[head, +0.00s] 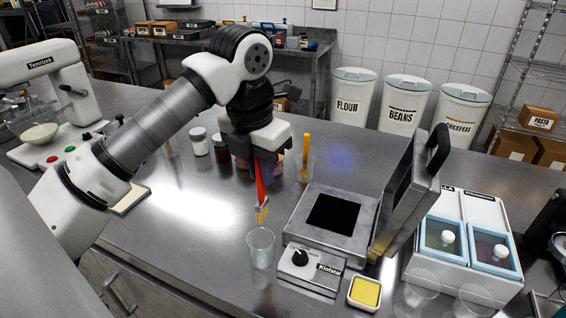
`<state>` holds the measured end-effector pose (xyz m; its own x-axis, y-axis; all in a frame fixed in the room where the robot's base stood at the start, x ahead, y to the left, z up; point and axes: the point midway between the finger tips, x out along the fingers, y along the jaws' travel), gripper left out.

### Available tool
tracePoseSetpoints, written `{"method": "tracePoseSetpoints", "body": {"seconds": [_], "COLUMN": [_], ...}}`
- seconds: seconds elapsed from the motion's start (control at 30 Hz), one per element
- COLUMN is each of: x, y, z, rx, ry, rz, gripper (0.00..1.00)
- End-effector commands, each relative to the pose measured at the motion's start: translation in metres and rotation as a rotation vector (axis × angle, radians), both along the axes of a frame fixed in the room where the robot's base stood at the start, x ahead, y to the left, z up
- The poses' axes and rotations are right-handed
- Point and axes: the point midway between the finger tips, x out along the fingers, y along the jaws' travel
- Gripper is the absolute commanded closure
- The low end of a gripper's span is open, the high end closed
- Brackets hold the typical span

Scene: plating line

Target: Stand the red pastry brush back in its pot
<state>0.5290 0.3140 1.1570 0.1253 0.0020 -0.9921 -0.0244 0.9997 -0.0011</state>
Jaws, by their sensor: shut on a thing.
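The red pastry brush (260,180) hangs nearly upright below my gripper (262,153), with its pale yellow bristles pointing down. My gripper is shut on the upper part of the red handle. A clear, empty glass pot (261,250) stands on the steel counter below the bristles. The brush tip appears just above the pot's rim, and I cannot tell from this one view how well they line up in depth. Another clear pot (304,178) holding a yellow-orange handled utensil (305,152) stands behind and to the right.
An open press grill (310,240) with its lid raised stands right of the glass pot. A small yellow-filled dish (365,292) and a two-lid container unit (465,240) are further right. Jars (200,142) stand behind my arm. The counter left of the pot is clear.

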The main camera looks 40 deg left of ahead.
Motion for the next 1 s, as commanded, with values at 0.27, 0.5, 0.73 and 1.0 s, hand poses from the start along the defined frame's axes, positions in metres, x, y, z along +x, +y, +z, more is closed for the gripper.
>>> {"method": "tracePoseSetpoints", "body": {"seconds": [0.27,0.5,0.73,1.0], "x": [-0.008,-0.008,-0.008,-0.008], "y": [0.006,0.005,0.005,0.005], "z": [-0.003,-0.017,-0.04,-0.07], "rx": [0.0,0.0,-0.001,0.0], "ry": [0.0,-0.001,0.0,0.0], "rz": [0.013,0.012,0.012,0.012], "gripper": [1.0,1.0,1.0,1.0]}}
